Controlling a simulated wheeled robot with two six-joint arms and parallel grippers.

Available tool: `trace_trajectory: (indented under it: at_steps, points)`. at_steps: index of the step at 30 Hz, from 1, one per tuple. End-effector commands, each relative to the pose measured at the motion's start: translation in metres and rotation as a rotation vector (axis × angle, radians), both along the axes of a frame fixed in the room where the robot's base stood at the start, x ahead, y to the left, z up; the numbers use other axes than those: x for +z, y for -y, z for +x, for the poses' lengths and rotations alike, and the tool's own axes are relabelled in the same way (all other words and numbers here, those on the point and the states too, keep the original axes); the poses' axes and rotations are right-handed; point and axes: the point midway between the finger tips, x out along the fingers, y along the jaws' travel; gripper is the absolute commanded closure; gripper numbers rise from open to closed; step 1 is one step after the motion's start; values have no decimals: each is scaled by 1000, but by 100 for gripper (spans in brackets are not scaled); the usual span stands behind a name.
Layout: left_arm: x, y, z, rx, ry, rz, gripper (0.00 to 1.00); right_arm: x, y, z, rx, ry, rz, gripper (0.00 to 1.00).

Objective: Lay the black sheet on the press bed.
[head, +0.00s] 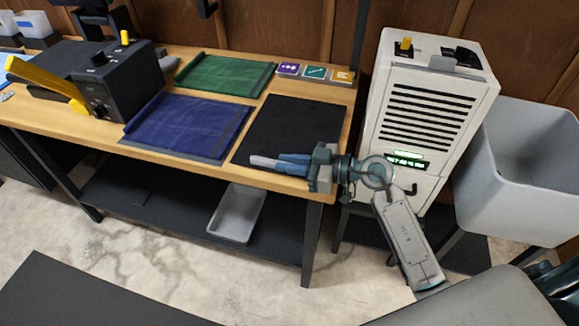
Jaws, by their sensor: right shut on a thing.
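The black sheet (288,122) lies flat at the right end of the wooden bench, on or as part of a dark square area; I cannot tell sheet and mat apart. My right gripper (266,162) is at its front edge, fingers pointing left, shut on the sheet's edge, which the fingers partly hide. The press (75,75), a dark machine with a yellow lever, stands at the bench's left end. Its bed cannot be made out clearly. My left gripper is not in view.
A blue sheet (188,125) and a green sheet (225,75) lie on dark mats between press and black sheet. Small icon tiles (314,72) are at the back edge. A white vented machine (425,110) and a grey bin (520,170) stand to the right. A grey tray (236,213) is below.

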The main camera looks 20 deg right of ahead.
Motion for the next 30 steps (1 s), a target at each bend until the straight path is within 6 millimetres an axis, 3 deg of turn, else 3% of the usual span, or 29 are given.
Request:
trace_trajectory:
  at_steps: [2,12,13,16,30]
  points:
    - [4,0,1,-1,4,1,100,-9,0,0,0,0,1,100]
    - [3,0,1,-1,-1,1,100,-10,0,0,0,1,0,100]
    - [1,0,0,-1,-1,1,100,-11,0,0,0,1,-1,84]
    - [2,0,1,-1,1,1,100,-11,0,0,0,1,-1,64]
    - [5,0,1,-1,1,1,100,-9,7,-4,-2,1,-4,64]
